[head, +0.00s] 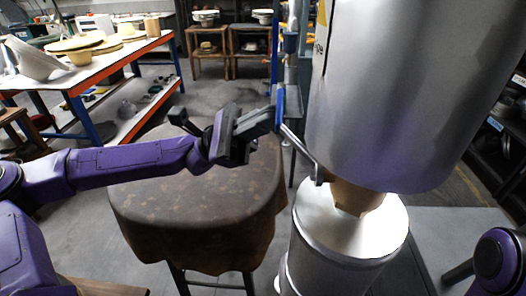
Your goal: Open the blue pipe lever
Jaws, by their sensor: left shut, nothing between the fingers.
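The blue pipe lever (280,103) shows near the middle of the head view. Its blue grip stands roughly upright at the end of a thin metal rod. The rod slants down right to a joint beside the lower edge of the big steel cylinder. My left gripper (268,119) is shut and empty. Its fingertips are at the left side of the blue grip; I cannot tell whether they touch it. Part of my right arm shows at the lower right, but its gripper is not in view.
The big steel cylinder (400,100) hangs over a smaller metal drum (325,255). A round table with a brown leather cover (190,205) stands below my left arm. A workbench with hats (125,50) is at the back left. Shelves line the right edge.

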